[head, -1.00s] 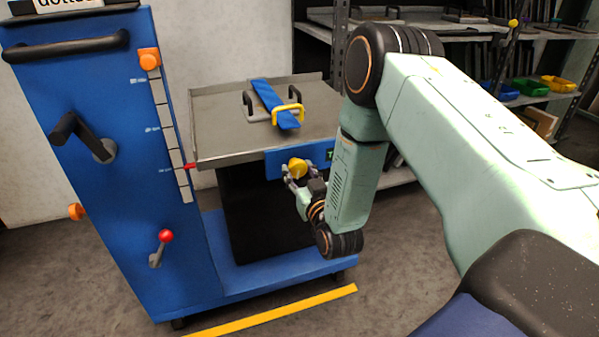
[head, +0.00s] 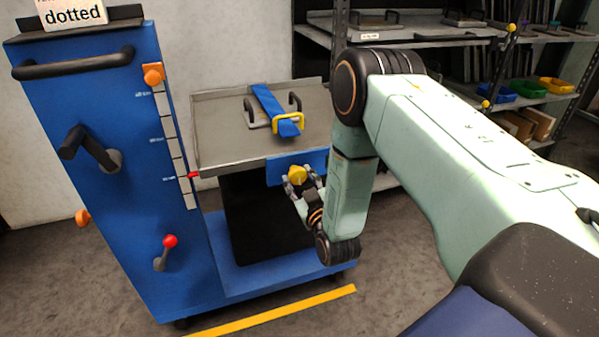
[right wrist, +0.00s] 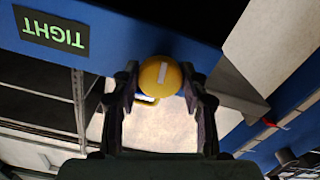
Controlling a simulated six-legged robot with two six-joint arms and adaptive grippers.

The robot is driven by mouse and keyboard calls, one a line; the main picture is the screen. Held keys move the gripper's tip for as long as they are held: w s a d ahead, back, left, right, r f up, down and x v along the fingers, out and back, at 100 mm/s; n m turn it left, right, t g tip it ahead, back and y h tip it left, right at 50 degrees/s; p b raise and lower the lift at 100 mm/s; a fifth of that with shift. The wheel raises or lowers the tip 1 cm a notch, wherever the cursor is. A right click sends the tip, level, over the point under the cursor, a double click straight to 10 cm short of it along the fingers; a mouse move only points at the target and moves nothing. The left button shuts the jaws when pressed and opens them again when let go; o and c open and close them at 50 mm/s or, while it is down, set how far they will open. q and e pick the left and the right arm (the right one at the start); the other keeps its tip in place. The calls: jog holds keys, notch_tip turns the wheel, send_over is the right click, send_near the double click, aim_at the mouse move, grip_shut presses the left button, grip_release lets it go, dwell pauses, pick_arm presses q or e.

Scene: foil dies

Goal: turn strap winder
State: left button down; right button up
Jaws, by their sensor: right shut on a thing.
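The strap winder is a yellow knob (head: 297,175) on the blue front edge plate (head: 283,168) of the lift cart's platform. In the right wrist view the knob (right wrist: 160,75) has a pale line mark, standing nearly upright in the picture. My right gripper (head: 302,184) is shut on the knob, one finger on each side. A blue strap (head: 268,100) crosses a flat plate with grey handles on the platform and passes a yellow buckle frame (head: 288,122). A black label reading TIGHT (right wrist: 52,33) shows upside down in the right wrist view. My left gripper is not in view.
A shelf rack (head: 440,40) with coloured bins stands behind my right arm. A yellow floor line (head: 270,312) runs in front of the cart.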

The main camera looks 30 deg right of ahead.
jog(key=n+p, duration=0.4)
jog(key=n, duration=0.1)
jog(key=shift+r+n+p, duration=0.1)
jog(key=shift+n+p, duration=0.2)
jog(key=shift+d+n+p, duration=0.1)
jog(key=shift+n+p, duration=1.3)
jog(key=shift+n, duration=0.9)
jog(key=o, duration=1.2)
jog(key=shift+c, duration=0.2)
jog(key=v, duration=1.2)
